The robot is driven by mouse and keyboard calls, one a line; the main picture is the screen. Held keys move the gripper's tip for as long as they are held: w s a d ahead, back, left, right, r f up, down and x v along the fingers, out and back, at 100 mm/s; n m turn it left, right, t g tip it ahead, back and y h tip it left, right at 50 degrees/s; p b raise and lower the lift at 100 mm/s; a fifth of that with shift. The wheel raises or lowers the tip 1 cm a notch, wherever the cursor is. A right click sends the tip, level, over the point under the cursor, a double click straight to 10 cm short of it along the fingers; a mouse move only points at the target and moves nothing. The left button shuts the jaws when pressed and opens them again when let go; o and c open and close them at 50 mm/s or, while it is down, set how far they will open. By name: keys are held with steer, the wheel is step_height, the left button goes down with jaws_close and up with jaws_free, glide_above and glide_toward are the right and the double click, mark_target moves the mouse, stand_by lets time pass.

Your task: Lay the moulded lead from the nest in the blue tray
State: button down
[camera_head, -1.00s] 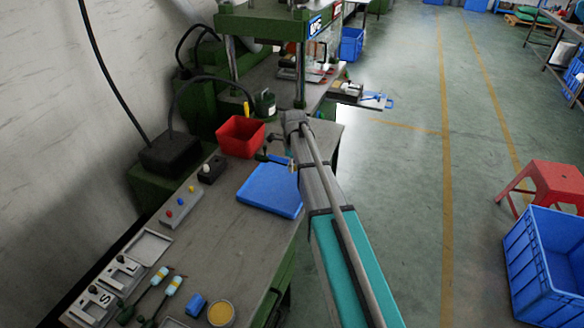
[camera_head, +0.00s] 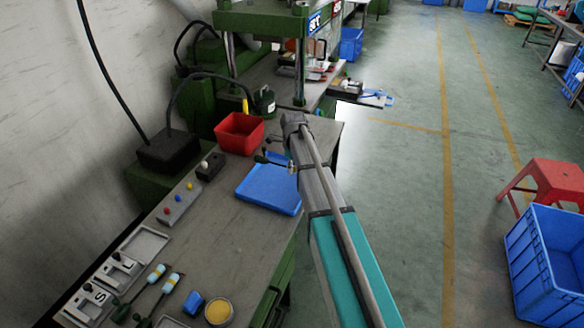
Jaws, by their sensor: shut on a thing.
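The blue tray (camera_head: 262,197) lies flat on the grey bench, and its visible surface looks empty. My gripper (camera_head: 287,163) is above the tray's far edge, mostly hidden by my own arm. It is shut on a small dark piece, seemingly the moulded lead (camera_head: 262,158), whose dark end sticks out to the left. A small brass-coloured bit shows beside the wrist. The held piece appears above the tray and apart from it; its exact height is hard to judge. I cannot make out the nest for certain.
A red bin (camera_head: 239,134) stands just behind the tray. A button box (camera_head: 178,203), a small dark box with a pale knob (camera_head: 210,166) and marked fixtures (camera_head: 100,285) line the bench's left side. The green press (camera_head: 262,22) stands behind.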

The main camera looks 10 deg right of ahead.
mark_target(292, 187)
steer(key=shift+f+b, duration=3.4)
steer(key=shift+f, duration=0.2)
steer(key=shift+c, duration=1.8)
jaws_free()
steer(key=shift+r, duration=0.2)
